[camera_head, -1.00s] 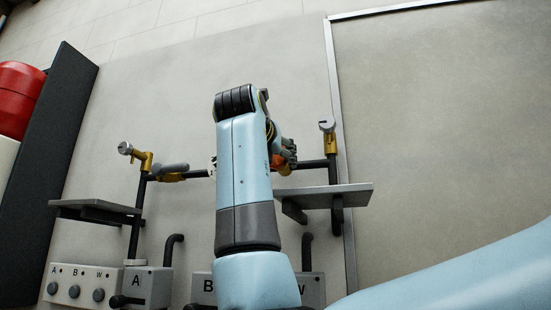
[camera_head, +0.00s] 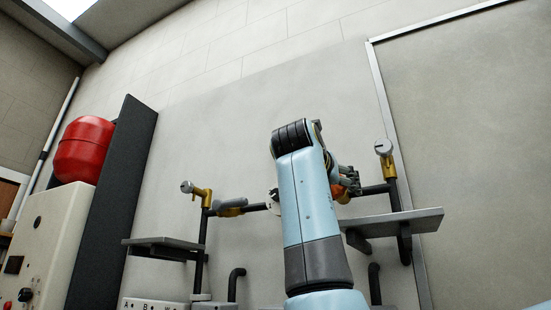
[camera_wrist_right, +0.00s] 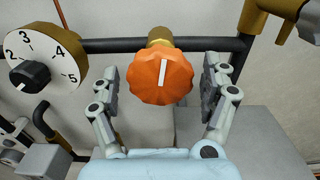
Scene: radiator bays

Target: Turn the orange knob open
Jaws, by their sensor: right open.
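The orange knob (camera_wrist_right: 162,75) is a ribbed round handwheel with a white mark that stands nearly upright. In the right wrist view it sits on a brass stem in front of a dark horizontal pipe (camera_wrist_right: 215,44). My right gripper (camera_wrist_right: 172,82) is open, with one finger on each side of the knob and a visible gap on both sides. In the head view only a small orange part of the knob (camera_head: 339,191) shows behind my right arm, beside the gripper (camera_head: 347,181). My left gripper is not in view.
A white numbered dial (camera_wrist_right: 43,58) is left of the knob. A brass fitting (camera_wrist_right: 272,12) is at upper right. Grey shelves (camera_head: 410,220) jut from the wall on both sides.

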